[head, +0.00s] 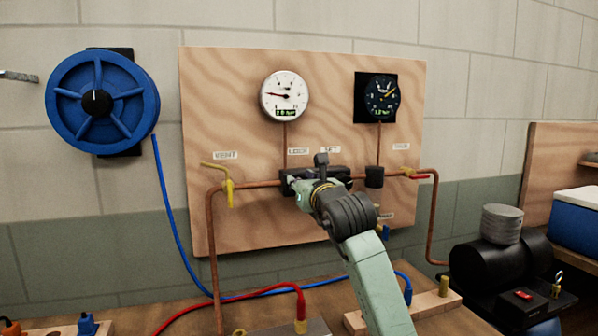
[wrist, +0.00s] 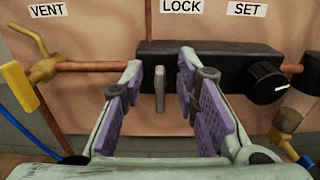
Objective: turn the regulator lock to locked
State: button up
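The regulator (wrist: 215,60) is a black block on the copper pipe, under the labels LOCK (wrist: 181,6) and SET (wrist: 247,9). The lock lever (wrist: 160,88) is a small grey tab hanging straight down from the block's front. My gripper (wrist: 160,70) is open, with one finger on each side of the lever and a visible gap to both. The black SET knob (wrist: 267,88) is to the right, outside the fingers. In the head view my gripper hides most of the regulator (head: 289,180).
A yellow vent valve handle (wrist: 18,88) is at the left under VENT (wrist: 47,10). A glass bowl (wrist: 297,108) hangs at the right. A white gauge (head: 284,97) and a black gauge (head: 383,95) are above on the wooden panel (head: 225,120). Hoses lie below.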

jog(key=shift+p+x, duration=0.35)
jog(key=shift+x, duration=0.9)
jog(key=shift+c, duration=0.5)
grip_shut()
